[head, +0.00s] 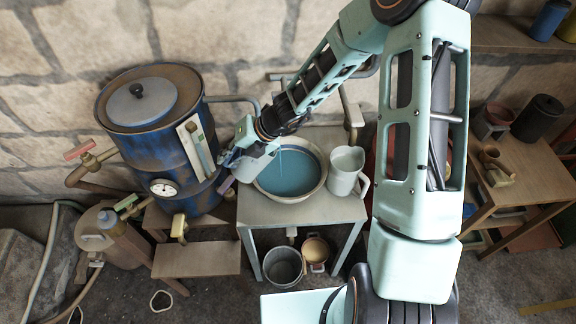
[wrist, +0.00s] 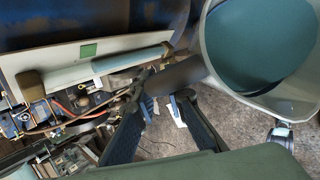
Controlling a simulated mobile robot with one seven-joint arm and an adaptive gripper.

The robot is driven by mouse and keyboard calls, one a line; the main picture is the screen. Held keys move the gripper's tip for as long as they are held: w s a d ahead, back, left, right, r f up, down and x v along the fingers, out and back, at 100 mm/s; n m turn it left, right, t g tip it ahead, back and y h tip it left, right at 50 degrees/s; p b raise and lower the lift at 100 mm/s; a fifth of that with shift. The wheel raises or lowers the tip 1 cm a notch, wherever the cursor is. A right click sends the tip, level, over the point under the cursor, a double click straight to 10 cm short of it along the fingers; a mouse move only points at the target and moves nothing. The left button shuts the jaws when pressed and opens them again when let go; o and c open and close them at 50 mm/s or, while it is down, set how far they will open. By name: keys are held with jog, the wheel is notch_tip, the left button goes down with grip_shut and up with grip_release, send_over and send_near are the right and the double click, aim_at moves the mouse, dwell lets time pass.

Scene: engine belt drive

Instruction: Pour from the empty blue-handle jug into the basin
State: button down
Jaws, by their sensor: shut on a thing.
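My gripper (head: 240,160) is at the left rim of the basin (head: 318,190), beside the blue barrel. It is shut on a dark bluish piece (head: 226,185), mostly hidden by the gripper; I cannot tell what it belongs to. In the wrist view, a dark rounded piece (wrist: 180,74) shows by my fingertips (wrist: 160,105). The basin holds blue-green liquid; its pale rim is at the upper right of the wrist view (wrist: 228,82). A pale jug (head: 346,168) with a pale handle stands upright right of the basin. I see no clearly blue jug handle.
The blue barrel (head: 150,130), with gauge and sight tube, stands close left of my gripper. The basin is on a small table (head: 255,212). A grey bucket (head: 283,266) and a small pot (head: 316,250) are below. A wooden shelf (head: 520,170) is at right.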

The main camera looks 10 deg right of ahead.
aim_at(247, 158)
jog(key=shift+w+d+f+y, duration=0.1)
jog(key=shift+d+y, duration=0.05)
jog(key=shift+y, duration=0.15)
jog(key=shift+w+d+f+y+b, duration=0.15)
jog(key=shift+d+f+y+b, duration=0.2)
jog(key=shift+b, duration=0.4)
jog(key=shift+r+y, duration=0.35)
jog(key=shift+w+d+r+m+g+y+b, duration=0.2)
jog(key=shift+d+m+g+y+b, duration=0.1)
jog(key=shift+d+y+b, duration=0.3)
jog(key=shift+w+d+r+m+g+y+b, duration=0.1)
jog(key=shift+d+r+m+g+y+b, duration=0.2)
jog(key=shift+y+b, duration=0.35)
jog(key=shift+w+d+y+p, duration=0.3)
jog(key=shift+d+y, duration=0.4)
jog(key=shift+y, duration=0.15)
